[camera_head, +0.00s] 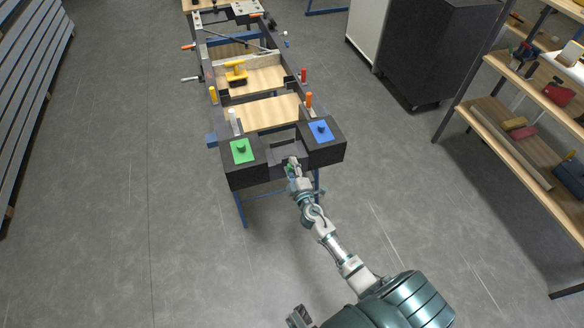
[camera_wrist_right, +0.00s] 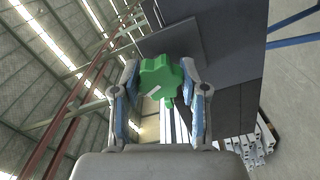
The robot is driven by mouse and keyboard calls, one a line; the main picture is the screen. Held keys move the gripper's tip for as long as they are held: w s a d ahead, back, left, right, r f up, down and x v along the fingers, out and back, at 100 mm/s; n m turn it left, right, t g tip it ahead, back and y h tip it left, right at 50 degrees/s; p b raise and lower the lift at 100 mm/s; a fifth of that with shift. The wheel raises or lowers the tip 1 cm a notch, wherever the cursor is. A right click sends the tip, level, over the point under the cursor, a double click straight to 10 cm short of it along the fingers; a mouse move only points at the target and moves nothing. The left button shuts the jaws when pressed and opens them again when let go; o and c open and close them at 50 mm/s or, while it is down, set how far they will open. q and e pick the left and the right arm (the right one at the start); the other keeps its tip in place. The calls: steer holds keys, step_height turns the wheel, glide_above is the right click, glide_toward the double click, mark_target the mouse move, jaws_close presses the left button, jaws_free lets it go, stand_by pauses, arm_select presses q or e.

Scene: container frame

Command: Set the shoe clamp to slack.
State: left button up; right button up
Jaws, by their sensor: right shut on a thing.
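A green lobed knob (camera_wrist_right: 160,80) with a white mark fills the space between the fingers of my right gripper (camera_wrist_right: 161,88) in the right wrist view. The blue-padded fingers touch it on both sides. In the head view my right gripper (camera_head: 293,167) is at the near end of the long bench frame, between two dark blocks, with only a bit of green showing at it. The knob's shaft and most of the clamp are hidden. A grey part at the bottom edge looks like my left gripper (camera_head: 300,317); it is cut off and its fingers are unclear.
The left dark block carries a green plate (camera_head: 241,151) with a dark knob; the right block carries a blue plate (camera_head: 321,131). A yellow-handled tool (camera_head: 236,71) lies farther up the bench. Shelves (camera_head: 520,110) stand at right. The floor around the bench's near end is clear.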

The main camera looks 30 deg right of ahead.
steer(key=shift+n, duration=1)
steer(key=n, duration=0.3)
steer(key=shift+f+n, duration=0.1)
steer(key=shift+n, duration=0.2)
steer(key=n, duration=0.2)
steer(key=shift+n, duration=0.4)
steer(key=n+p, duration=0.1)
steer(key=n, duration=0.2)
steer(key=shift+f, duration=0.2)
arm_select(q)
steer(key=shift+s+a+f, duration=0.1)
steer(key=shift+s+f, duration=0.25)
steer(key=shift+f, duration=0.2)
steer(key=shift+s+f, duration=0.3)
steer(key=shift+f, duration=0.25)
arm_select(e)
steer(key=shift+n, duration=0.4)
arm_select(q)
steer(key=shift+w, duration=0.2)
arm_select(e)
steer(key=shift+f, duration=0.1)
arm_select(q)
steer(key=shift+f, duration=0.1)
arm_select(e)
steer(key=o, duration=1.1)
arm_select(q)
steer(key=shift+s, duration=0.3)
arm_select(e)
steer(key=shift+o, duration=0.2)
steer(key=shift+w, duration=0.1)
